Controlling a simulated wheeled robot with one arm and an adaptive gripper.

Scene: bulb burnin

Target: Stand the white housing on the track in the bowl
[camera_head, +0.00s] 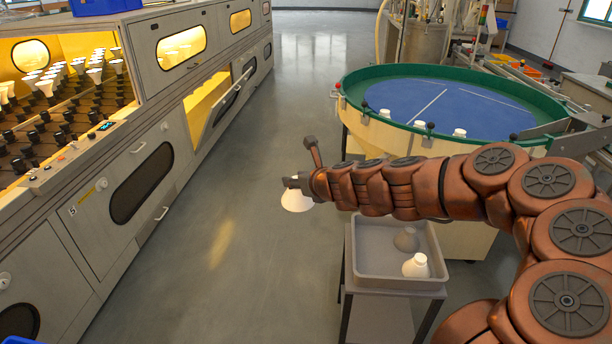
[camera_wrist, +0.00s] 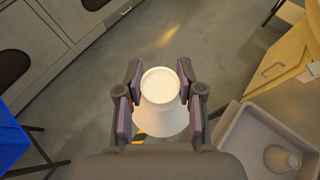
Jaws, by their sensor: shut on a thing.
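My gripper (camera_head: 303,178) is shut on a white housing (camera_head: 297,201), held in the air over the floor, left of the grey tray. In the wrist view the held housing (camera_wrist: 163,117) sits between the two finger pads (camera_wrist: 160,88), its round narrow end toward the camera and its wide end away. The bowl (camera_head: 352,100) is round with a green rim and blue floor, behind my arm. Several small white housings (camera_head: 420,125) stand spaced along its near edge. My arm hides part of the bowl's near side.
A long grey cabinet (camera_head: 125,160) with lit bays and racks of bulbs lines the left. The floor (camera_head: 240,170) between is clear. A blue bin (camera_wrist: 22,137) shows at left.

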